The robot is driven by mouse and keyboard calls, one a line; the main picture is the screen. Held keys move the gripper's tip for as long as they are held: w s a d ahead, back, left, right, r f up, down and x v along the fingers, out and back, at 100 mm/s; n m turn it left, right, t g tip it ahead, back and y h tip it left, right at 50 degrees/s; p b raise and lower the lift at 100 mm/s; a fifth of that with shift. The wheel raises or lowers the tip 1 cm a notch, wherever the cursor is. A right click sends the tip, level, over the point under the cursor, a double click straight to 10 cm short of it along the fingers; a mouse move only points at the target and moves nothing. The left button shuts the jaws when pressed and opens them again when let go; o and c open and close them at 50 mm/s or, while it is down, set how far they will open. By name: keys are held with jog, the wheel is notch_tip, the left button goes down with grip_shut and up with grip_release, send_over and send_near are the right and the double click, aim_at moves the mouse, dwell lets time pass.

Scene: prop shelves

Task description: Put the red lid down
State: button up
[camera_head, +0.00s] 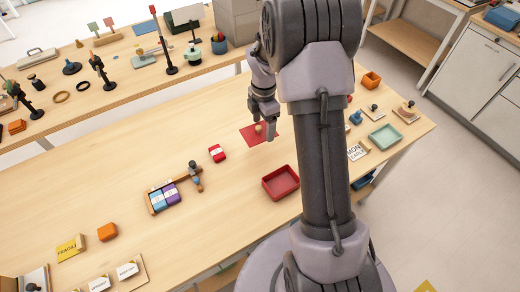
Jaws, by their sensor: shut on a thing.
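The red lid (248,134) is a flat red square with a small pale knob, in the middle of the head view. My gripper (264,124) is at the lid and shut on it by the knob. I cannot tell from this view whether the lid touches the table or hangs a little above it. An open red box (281,183) stands on the table nearer to me and slightly to the right. The lid is apart from the box.
A green tray (385,137) and stamps are at the right.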

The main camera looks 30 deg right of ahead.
aim_at(264, 149)
jog(key=shift+d+f+n, duration=0.25)
jog(key=shift+f+n, duration=0.05)
jog(key=shift+f, duration=0.05)
notch_tip(264, 149, down, 10)
jog(key=b, duration=0.4)
jog(key=shift+r, duration=0.35)
jog(key=o, duration=1.3)
jog(key=shift+o, duration=0.2)
